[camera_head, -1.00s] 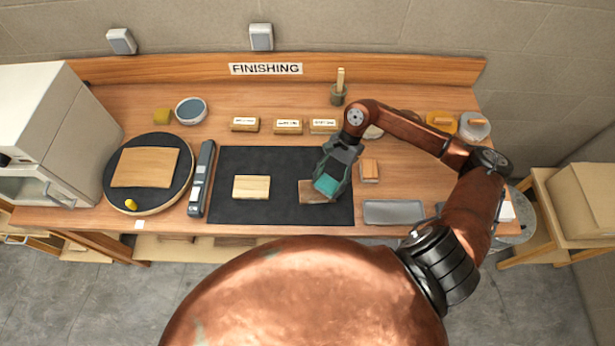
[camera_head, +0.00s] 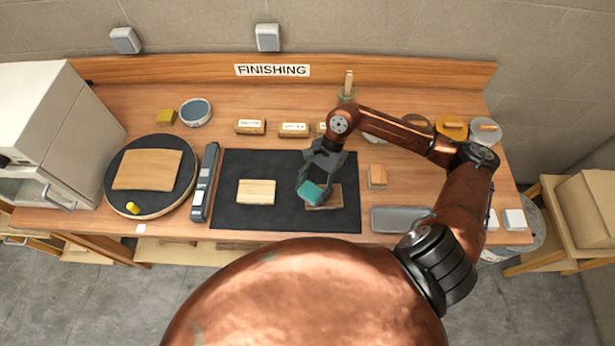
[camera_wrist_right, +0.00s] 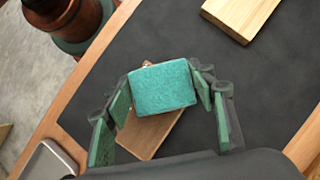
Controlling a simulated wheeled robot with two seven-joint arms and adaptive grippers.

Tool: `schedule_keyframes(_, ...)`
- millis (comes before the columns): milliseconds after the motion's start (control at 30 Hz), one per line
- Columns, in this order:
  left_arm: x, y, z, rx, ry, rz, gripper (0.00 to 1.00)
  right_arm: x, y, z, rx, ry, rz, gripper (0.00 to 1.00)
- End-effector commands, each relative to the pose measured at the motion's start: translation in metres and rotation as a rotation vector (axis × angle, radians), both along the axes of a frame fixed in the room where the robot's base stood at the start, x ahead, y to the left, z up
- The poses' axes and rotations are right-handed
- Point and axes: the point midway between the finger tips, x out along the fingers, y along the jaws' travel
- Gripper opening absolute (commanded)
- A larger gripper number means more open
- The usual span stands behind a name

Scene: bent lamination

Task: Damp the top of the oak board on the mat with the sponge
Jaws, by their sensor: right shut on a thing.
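A teal sponge-like block (camera_head: 312,193) is held between the fingers of my right gripper (camera_head: 314,182). The block also shows in the right wrist view (camera_wrist_right: 163,86), between the green finger pads. It is over the left part of a small brown board (camera_head: 328,202) on the black mat (camera_head: 285,215), hiding part of it; I cannot tell if they touch. This board shows below the block in the wrist view (camera_wrist_right: 150,133). A paler board (camera_head: 256,192) lies apart to the left on the mat. Which board is oak is not labelled. My left gripper is not in view.
A blue-filled bowl (camera_head: 195,112) and a yellow block (camera_head: 166,117) stand at the back left. A grey tool (camera_head: 204,182) lies left of the mat. A turntable with a larger board (camera_head: 147,169) is further left. A grey tray (camera_head: 398,219) lies at the right front.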

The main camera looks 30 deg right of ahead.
Motion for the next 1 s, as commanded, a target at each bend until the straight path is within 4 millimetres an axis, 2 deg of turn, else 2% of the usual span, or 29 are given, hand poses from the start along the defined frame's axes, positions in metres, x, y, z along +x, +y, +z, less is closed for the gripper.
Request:
schedule_keyframes(67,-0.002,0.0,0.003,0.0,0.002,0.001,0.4,0.0,0.0,0.006,-0.001,0.0,0.0,0.32)
schedule_keyframes(100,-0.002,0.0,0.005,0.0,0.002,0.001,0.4,0.001,-0.001,0.019,-0.002,-0.005,0.002,0.32)
schedule_keyframes(133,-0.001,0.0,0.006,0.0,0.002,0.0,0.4,0.001,0.0,0.023,-0.002,-0.004,0.003,0.32)
schedule_keyframes(700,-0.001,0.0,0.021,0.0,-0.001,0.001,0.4,0.0,0.0,0.073,-0.002,-0.001,0.003,0.32)
schedule_keyframes(1000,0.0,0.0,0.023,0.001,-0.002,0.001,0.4,0.0,0.0,0.08,0.0,0.001,0.002,0.32)
